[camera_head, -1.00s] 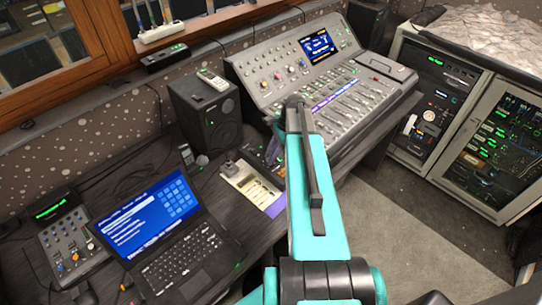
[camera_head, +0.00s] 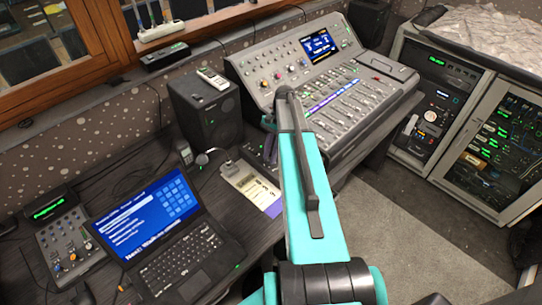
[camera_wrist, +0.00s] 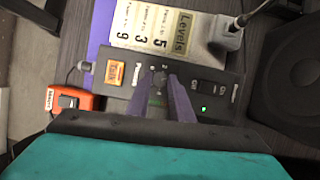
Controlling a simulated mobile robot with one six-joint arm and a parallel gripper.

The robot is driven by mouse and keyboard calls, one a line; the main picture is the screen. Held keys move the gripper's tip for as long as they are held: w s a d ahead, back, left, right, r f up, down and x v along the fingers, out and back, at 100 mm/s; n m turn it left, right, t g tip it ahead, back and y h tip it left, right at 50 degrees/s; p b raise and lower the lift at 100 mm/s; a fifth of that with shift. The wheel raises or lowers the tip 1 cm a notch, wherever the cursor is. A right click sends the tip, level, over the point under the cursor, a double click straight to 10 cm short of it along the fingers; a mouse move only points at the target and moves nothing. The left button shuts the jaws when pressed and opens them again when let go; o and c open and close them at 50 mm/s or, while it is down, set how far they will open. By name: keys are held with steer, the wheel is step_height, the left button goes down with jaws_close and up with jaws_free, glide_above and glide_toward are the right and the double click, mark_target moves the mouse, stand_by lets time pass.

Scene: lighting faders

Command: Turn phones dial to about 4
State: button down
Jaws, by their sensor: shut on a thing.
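The phones dial (camera_wrist: 160,80) is a small dark knob on a black panel (camera_wrist: 125,105) in the wrist view, beside a label that seems to read Phones. My gripper (camera_wrist: 161,84) is shut on the dial, one purple-grey finger on each side. The fingers cover part of the dial and its scale, and I cannot read its setting. A card headed Levels (camera_wrist: 163,28) lies just beyond the panel, with the large numbers 5, 3 and 9.
On the panel are an orange Talk button (camera_wrist: 115,72) and an on/off switch (camera_wrist: 207,88) with a green light. An orange box (camera_wrist: 68,102) lies left. The laptop (camera_head: 165,240), speaker (camera_head: 207,110) and mixing console (camera_head: 325,85) surround the area.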

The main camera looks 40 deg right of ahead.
steer(key=shift+n, duration=0.6)
steer(key=shift+g, duration=0.3)
steer(key=c, duration=1.6)
jaws_free()
steer(key=shift+w+r, duration=0.1)
steer(key=shift+p+v, duration=2.25)
steer(key=shift+v, duration=4.55)
steer(key=shift+s+a, duration=0.2)
steer(key=shift+a, duration=0.05)
